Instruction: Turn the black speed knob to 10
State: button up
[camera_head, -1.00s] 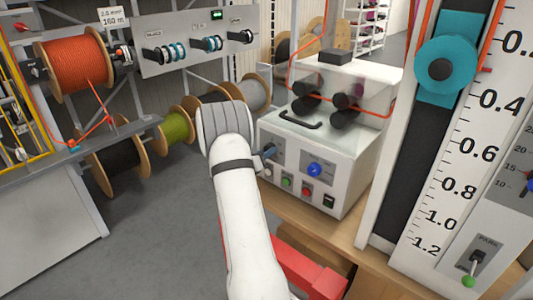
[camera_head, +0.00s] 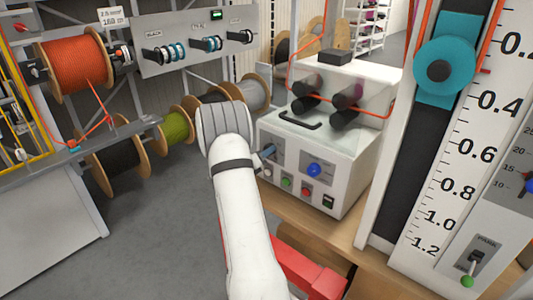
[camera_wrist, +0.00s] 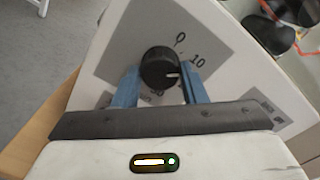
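The black speed knob (camera_wrist: 160,67) is in the middle of the wrist view, on a grey dial plate (camera_wrist: 113,42) set in a pale panel. Its white pointer mark faces right in that view, a little below the "10" label; the "0" label is higher up. Another label below the knob is mostly hidden. My gripper (camera_wrist: 161,76) has one blue finger on each side of the knob, both appearing against it. In the head view my gripper (camera_head: 268,152) is at the left part of the white machine's front panel, and my wrist hides the knob.
The white machine (camera_head: 365,165) also carries a blue knob (camera_head: 314,170), a green button (camera_head: 286,182) and a red button (camera_head: 306,191). Dark rollers (camera_head: 343,117) sit above. A tall scale (camera_head: 440,190) stands right. Cable reels (camera_head: 176,128) and grey floor lie left.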

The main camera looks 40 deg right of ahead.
jog(key=o, duration=0.4)
jog(key=shift+a, duration=0.15)
jog(key=a+b, duration=0.1)
jog(key=a, duration=0.6)
jog(key=shift+s+a+b, duration=0.3)
jog(key=shift+b, duration=0.1)
